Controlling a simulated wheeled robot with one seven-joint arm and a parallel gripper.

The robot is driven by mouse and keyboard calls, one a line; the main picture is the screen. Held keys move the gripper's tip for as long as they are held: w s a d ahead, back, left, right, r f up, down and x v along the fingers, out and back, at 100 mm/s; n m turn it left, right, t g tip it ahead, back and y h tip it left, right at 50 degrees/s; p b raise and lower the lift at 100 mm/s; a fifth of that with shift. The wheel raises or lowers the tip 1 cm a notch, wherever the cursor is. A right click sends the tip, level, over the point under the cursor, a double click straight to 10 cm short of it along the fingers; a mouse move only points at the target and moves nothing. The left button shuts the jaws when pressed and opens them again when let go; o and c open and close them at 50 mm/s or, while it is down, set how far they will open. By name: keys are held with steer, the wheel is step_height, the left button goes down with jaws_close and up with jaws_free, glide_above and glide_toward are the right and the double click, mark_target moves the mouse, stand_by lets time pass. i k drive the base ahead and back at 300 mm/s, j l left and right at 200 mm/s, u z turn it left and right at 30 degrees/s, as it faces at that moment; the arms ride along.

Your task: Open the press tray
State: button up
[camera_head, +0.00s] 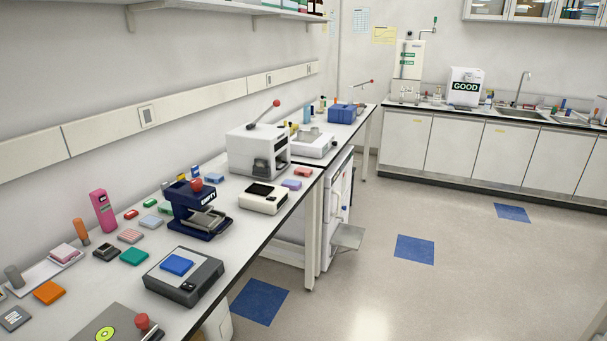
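The frame does not label a press tray, and I cannot tell which machine it belongs to. A white boxy machine (258,151) with a raised lever ending in a red ball stands at the bench's far end. A dark blue machine (190,204) marked "EMPTY", with a red knob on top and a grey metal part at its front, stands nearer. A grey flap or tray (348,237) juts out low from a white unit (335,217) beyond the bench's end. My gripper is not in view.
A dark grey device with a blue pad (177,264) and a cream device (263,197) stand near the bench's front edge. Many small coloured blocks lie along the bench (123,285). The floor (385,285) to the right is open, with blue squares. A sink counter (490,155) runs along the back.

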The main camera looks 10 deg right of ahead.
mark_target(207, 224)
steer(key=i+u, duration=0.85)
steer(key=i+l+u, duration=0.25)
steer(key=u, duration=0.2)
steer(key=i+l+u, duration=0.6)
steer(key=l+u, duration=0.25)
steer(key=i+l+u, duration=0.2)
steer(key=l+u, duration=0.2)
